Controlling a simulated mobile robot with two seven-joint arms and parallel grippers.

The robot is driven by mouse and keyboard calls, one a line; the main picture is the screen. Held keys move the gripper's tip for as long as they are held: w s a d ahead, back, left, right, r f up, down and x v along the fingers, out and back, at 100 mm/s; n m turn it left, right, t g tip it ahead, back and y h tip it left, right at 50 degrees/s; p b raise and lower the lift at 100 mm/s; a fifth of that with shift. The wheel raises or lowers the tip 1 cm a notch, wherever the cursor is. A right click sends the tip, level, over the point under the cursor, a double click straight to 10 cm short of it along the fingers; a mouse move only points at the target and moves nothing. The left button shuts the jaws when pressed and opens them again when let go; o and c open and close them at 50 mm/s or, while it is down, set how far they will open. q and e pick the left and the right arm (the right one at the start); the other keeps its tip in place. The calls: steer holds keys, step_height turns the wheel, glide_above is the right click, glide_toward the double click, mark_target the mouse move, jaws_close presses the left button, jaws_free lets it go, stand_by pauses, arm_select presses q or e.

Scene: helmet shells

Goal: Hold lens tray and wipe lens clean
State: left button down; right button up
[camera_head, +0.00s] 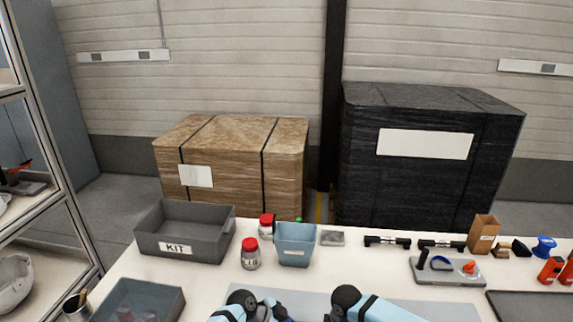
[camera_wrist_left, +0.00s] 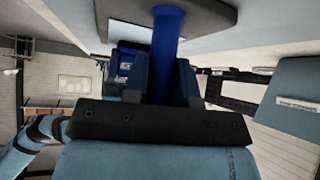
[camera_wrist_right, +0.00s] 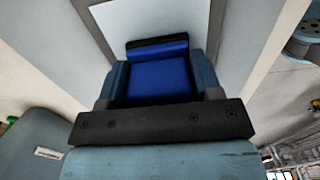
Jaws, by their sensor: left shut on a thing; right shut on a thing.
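In the left wrist view my left gripper (camera_wrist_left: 168,88) is shut on a blue upright handle (camera_wrist_left: 168,40). The handle meets a flat grey plate (camera_wrist_left: 205,14), which seems to be part of the lens tray. In the right wrist view my right gripper (camera_wrist_right: 155,85) is shut on a blue block (camera_wrist_right: 157,72) with a dark edge, perhaps the wiper. Beyond the block is a pale panel (camera_wrist_right: 140,18) with a grey border; I cannot tell whether it is the lens or whether the block touches it. In the head view both arms reach the bottom edge, and the held things are not clear.
The white table holds a grey KIT bin (camera_head: 185,245), a red-lidded jar (camera_head: 250,256), a blue bin (camera_head: 296,246) and a grey board with blue and orange parts (camera_head: 447,272). A grey tray (camera_head: 140,300) stands front left and a dark tray (camera_head: 530,305) front right.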

steer(key=shift+w+a, duration=0.1)
steer(key=shift+a, duration=0.75)
steer(key=shift+r, duration=3.5)
arm_select(q)
steer(key=c, duration=0.9)
jaws_free()
steer(key=shift+o, duration=0.2)
